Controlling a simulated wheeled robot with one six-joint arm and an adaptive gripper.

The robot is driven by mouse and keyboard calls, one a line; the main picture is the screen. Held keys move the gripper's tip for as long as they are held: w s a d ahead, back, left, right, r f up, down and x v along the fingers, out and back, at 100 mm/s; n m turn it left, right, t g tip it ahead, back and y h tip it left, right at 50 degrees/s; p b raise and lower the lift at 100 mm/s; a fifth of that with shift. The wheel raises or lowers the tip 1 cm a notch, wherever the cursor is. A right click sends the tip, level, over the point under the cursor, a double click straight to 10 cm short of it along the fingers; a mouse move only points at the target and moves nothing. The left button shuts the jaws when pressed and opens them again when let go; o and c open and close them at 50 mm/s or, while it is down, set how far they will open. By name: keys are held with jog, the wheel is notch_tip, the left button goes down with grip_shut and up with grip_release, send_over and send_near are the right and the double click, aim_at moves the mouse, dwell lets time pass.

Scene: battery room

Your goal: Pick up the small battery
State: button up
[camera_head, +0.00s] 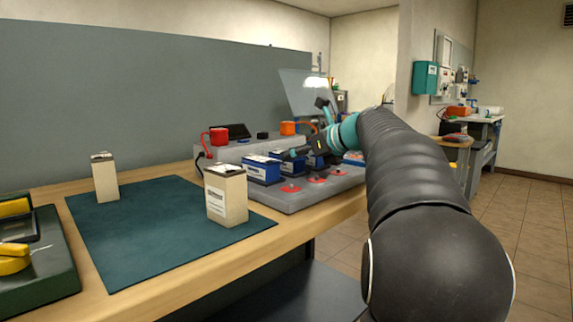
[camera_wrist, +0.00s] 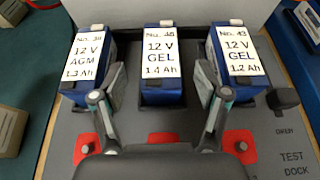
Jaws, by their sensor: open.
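Three blue batteries with white labels stand side by side on a grey test dock (camera_wrist: 160,122). In the wrist view, the left one reads 12 V AGM 1.3 Ah (camera_wrist: 84,50), the middle one GEL 1.4 Ah (camera_wrist: 161,52) and the right one GEL 1.2 Ah (camera_wrist: 240,50). My gripper (camera_wrist: 161,94) is open and empty. Its fingers appear on either side of the middle battery's near end; contact cannot be told. In the head view the leftmost blue battery (camera_head: 261,170) shows clearly, and my gripper (camera_head: 297,153) partly hides the others.
Two cream batteries stand on the green mat (camera_head: 150,230), one near (camera_head: 226,196) and one farther back (camera_head: 105,178). Red pads (camera_head: 290,188) lie along the dock's front. A dark knob (camera_wrist: 283,99) stands at the dock's right.

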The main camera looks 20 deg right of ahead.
jog(key=x, duration=0.5)
jog(key=shift+d+r, duration=0.1)
grip_shut()
